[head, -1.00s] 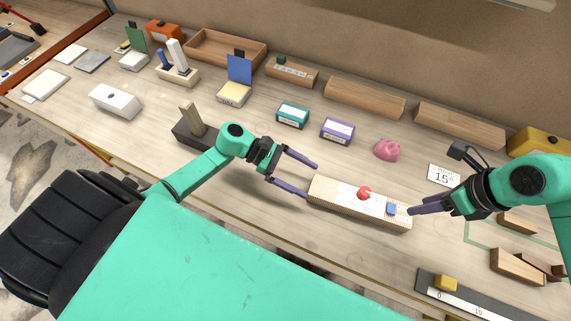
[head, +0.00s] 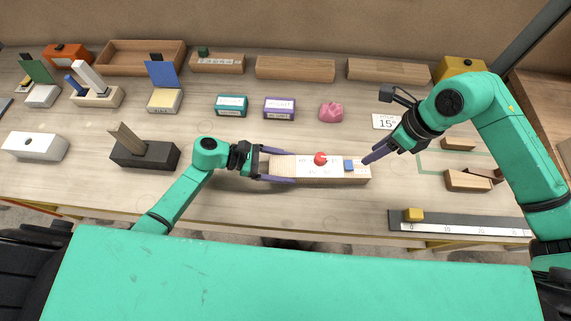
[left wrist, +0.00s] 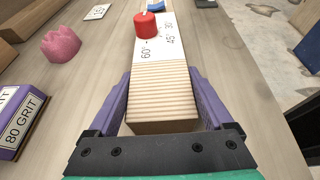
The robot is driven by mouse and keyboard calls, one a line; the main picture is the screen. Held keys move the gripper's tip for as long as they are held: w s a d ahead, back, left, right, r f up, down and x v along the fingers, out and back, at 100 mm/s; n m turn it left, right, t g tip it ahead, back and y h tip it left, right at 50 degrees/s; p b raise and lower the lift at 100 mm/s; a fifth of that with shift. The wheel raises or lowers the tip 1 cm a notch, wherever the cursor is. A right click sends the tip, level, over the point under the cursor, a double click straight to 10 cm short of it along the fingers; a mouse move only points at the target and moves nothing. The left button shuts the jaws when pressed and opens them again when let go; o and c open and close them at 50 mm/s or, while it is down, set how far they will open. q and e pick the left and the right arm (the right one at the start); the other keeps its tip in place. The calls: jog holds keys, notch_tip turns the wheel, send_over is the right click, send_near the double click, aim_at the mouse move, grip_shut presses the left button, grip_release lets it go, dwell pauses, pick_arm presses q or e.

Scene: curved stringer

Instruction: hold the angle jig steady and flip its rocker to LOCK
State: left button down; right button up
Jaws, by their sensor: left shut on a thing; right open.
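The angle jig (head: 335,178) is a pale wooden block with a white marked top, a red knob (head: 320,158) and a blue rocker (head: 349,165) near its right end. My left gripper (head: 278,167) is shut on the jig's ribbed left end. In the left wrist view, the jig's ribbed end (left wrist: 163,92) sits between the purple fingers, with the red knob (left wrist: 147,24) and part of the blue rocker (left wrist: 156,5) beyond. Which way the rocker is tipped is too small to tell. My right gripper (head: 370,157) is open and empty, close to the jig's right end, above the table.
A purple grit box (head: 279,108), a teal box (head: 232,105) and a pink lump (head: 331,112) stand behind the jig. A 15° card (head: 386,122) lies behind my right gripper. A ruler with a yellow block (head: 414,215) lies front right. The table just in front of the jig is clear.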

grip_shut()
jog(key=r+m, duration=0.1)
jog(key=m, duration=0.8)
jog(key=w+r+m+g, duration=0.1)
jog(key=r+m, duration=0.1)
jog(key=m, duration=0.7)
jog(key=w+r+m, duration=0.1)
jog(key=r+m, duration=0.1)
jog(key=m, duration=0.7)
jog(key=shift+w+d+r+m+g, duration=0.15)
jog(key=shift+r+m+g, duration=0.1)
jog(key=shift+m+g, duration=0.05)
